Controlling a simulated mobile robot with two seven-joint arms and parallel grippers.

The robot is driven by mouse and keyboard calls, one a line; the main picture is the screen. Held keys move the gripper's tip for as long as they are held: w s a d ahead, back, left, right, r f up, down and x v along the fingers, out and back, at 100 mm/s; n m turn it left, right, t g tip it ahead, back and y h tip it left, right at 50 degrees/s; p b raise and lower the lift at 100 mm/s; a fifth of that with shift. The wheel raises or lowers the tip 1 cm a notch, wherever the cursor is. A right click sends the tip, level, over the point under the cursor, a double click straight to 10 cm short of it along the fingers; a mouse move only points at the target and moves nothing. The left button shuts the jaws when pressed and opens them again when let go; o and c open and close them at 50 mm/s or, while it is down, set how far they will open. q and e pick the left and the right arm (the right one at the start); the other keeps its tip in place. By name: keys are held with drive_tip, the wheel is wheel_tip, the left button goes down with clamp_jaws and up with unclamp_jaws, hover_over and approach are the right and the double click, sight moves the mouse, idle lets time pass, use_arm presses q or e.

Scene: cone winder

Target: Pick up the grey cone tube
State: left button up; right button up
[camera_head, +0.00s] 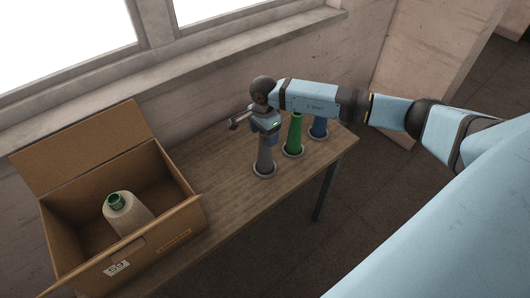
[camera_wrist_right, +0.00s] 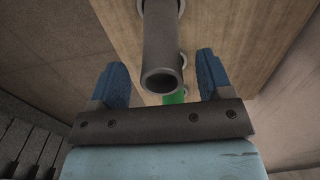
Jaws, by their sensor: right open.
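The grey cone tube (camera_head: 265,160) stands upright on its round base on the wooden table, left of a green cone tube (camera_head: 295,135) and a blue cone tube (camera_head: 319,127). My right gripper (camera_head: 265,138) is at the top of the grey tube. In the right wrist view the grey tube (camera_wrist_right: 162,50) shows its open end between the two blue fingers of my right gripper (camera_wrist_right: 165,80), with a gap on each side. The gripper is open. The green tube (camera_wrist_right: 175,97) shows partly behind it. My left gripper is not in view.
An open cardboard box (camera_head: 75,165) with a wound yarn cone (camera_head: 126,215) inside stands at the left end of the table (camera_head: 225,190). The wall and window sill run behind the table. Bare tabletop lies between box and tubes.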

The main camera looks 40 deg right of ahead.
sight(265, 152)
drive_tip(key=shift+f, duration=1.25)
drive_tip(key=c, duration=1.1)
drive_tip(key=shift+r, duration=0.1)
drive_tip(key=shift+c, duration=0.2)
